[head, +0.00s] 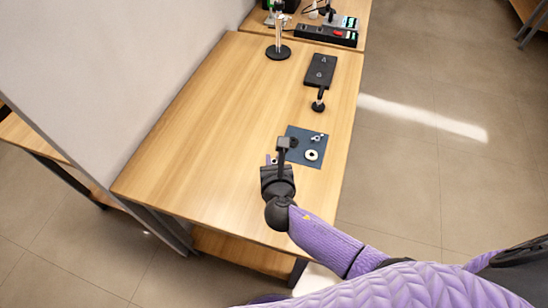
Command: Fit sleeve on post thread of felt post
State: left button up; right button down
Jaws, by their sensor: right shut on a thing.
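My right gripper (284,146) reaches over the near left edge of a dark blue mat (299,169) on the wooden table. It is shut on a small grey piece, mostly hidden by the fingers; I cannot tell for certain that it is the sleeve. A short post with a round black foot (318,106) stands beyond the mat, apart from the gripper. It may be the felt post, but its thread is too small to make out. My left gripper is not in view.
A white ring (311,155) and small silvery parts (317,138) lie on the mat. Behind are a black plate (320,70), a stand with a round black base (278,53) and a power strip (326,36). The table's left half (200,150) is clear.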

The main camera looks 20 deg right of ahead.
jog(key=shift+f+b, duration=1.3)
jog(key=shift+f, duration=0.5)
jog(key=c, duration=0.5)
grip_release()
jog(key=shift+s+r, duration=0.15)
jog(key=shift+s, duration=0.1)
jog(key=p+v, duration=0.3)
jog(key=v, duration=0.6)
jog(key=shift+s+a, duration=0.15)
